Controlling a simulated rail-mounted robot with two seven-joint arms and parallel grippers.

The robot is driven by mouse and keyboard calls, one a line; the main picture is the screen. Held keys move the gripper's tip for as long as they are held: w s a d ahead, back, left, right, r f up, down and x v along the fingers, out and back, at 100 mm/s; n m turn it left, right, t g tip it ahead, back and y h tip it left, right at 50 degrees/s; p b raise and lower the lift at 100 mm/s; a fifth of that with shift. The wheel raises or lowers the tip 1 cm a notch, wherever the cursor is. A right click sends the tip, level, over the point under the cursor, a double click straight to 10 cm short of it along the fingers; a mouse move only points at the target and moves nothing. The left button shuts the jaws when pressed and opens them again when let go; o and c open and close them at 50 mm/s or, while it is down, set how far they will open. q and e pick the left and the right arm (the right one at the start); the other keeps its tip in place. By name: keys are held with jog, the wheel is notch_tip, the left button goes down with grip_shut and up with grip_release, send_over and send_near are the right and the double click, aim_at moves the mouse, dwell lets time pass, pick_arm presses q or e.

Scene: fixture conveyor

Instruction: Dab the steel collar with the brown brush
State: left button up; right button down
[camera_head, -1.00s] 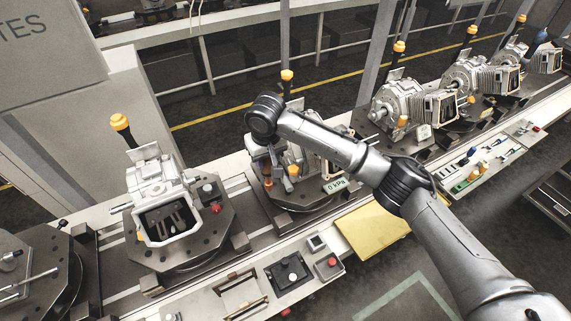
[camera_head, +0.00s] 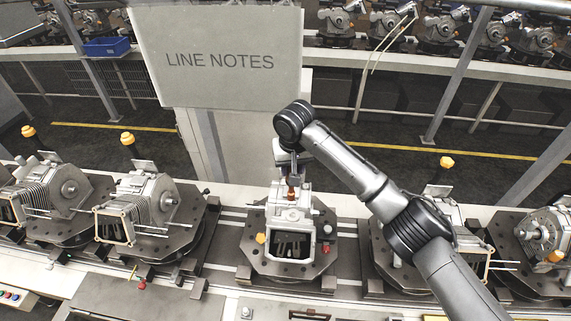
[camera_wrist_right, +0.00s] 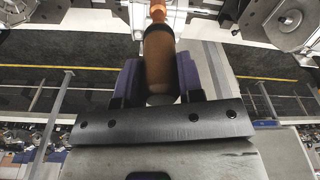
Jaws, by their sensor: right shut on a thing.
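My right gripper (camera_head: 290,172) is above the grey metal housing (camera_head: 290,215) on the middle fixture. It is shut on a brown brush (camera_wrist_right: 160,62), held between purple-lined fingers in the right wrist view. In the head view the brush (camera_head: 291,190) is a small brown shape pointing down at the top of the housing. Its tip is too small there to tell touching from apart. I cannot pick out the steel collar surely; the gripper and brush cover part of the housing's top. My left gripper is not in view.
The housing stands on a dark fixture plate (camera_head: 255,263) with a red knob (camera_head: 325,249) and an orange knob (camera_head: 260,238). Similar fixtures with motor housings stand left and right along the conveyor. A "LINE NOTES" board (camera_head: 218,85) stands behind.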

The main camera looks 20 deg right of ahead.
jog(key=shift+w+f, duration=0.1)
jog(key=shift+f, duration=0.05)
jog(key=shift+s+d, duration=0.3)
jog(key=shift+s, duration=0.05)
send_over(293, 200)
jog(key=shift+w+d+f, duration=0.1)
jog(key=shift+w+f, duration=0.05)
jog(key=shift+f, duration=1.6)
jog(key=shift+w+d+f, duration=0.1)
jog(key=shift+f, duration=2.15)
